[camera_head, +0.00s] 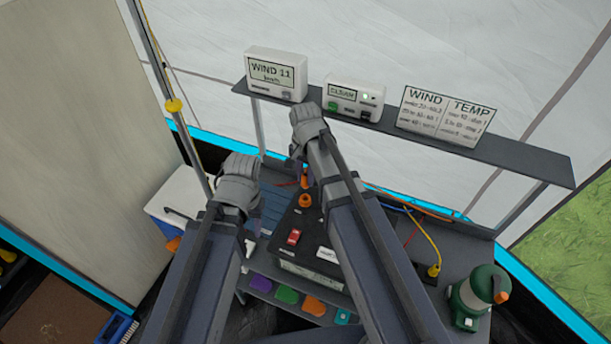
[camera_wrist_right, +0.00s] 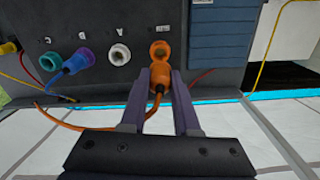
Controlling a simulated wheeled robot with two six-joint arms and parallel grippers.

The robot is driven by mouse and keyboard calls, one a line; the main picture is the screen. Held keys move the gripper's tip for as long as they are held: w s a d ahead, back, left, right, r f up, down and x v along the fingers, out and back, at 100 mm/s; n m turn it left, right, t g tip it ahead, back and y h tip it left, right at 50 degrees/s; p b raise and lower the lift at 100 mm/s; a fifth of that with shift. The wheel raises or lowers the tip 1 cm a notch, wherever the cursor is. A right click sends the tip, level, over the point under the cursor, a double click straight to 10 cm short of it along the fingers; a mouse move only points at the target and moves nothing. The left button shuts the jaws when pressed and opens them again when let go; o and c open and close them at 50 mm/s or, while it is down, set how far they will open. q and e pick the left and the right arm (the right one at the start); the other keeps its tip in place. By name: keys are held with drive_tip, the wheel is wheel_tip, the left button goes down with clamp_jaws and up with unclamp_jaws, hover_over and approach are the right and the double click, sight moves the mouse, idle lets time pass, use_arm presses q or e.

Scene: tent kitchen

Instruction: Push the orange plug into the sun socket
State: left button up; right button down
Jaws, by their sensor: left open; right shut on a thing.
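The orange plug (camera_wrist_right: 158,76) is between the fingers of my right gripper (camera_wrist_right: 160,92), which is shut on it. An orange cable runs from the plug to the left. Its front end meets the orange socket (camera_wrist_right: 159,50) on the dark panel in the right wrist view; I cannot tell how deep it sits. The label by this socket is too small to read. In the head view my right gripper (camera_head: 304,170) is over the dark box, mostly hidden by its arm. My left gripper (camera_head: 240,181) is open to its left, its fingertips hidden.
On the panel, a white socket (camera_wrist_right: 119,54), a blue plug (camera_wrist_right: 75,65) and a yellow plug (camera_wrist_right: 8,48) are left of the orange socket. A shelf (camera_head: 520,164) with displays stands behind. A green lantern (camera_head: 477,294) is at the right.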

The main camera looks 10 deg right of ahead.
sight(305, 185)
drive_tip(key=shift+r, duration=0.1)
drive_tip(key=shift+f+b, duration=2.15)
drive_tip(key=shift+f, duration=0.05)
drive_tip(key=shift+f+b, duration=1.45)
drive_tip(key=shift+b, duration=0.05)
drive_tip(key=c, duration=0.6)
unclamp_jaws()
drive_tip(key=shift+o, duration=0.2)
drive_tip(key=shift+r, duration=0.1)
wheel_tip(305, 185, up, 8)
drive_tip(key=p, duration=0.8)
drive_tip(key=shift+s+f, duration=0.1)
drive_tip(key=shift+f, duration=0.1)
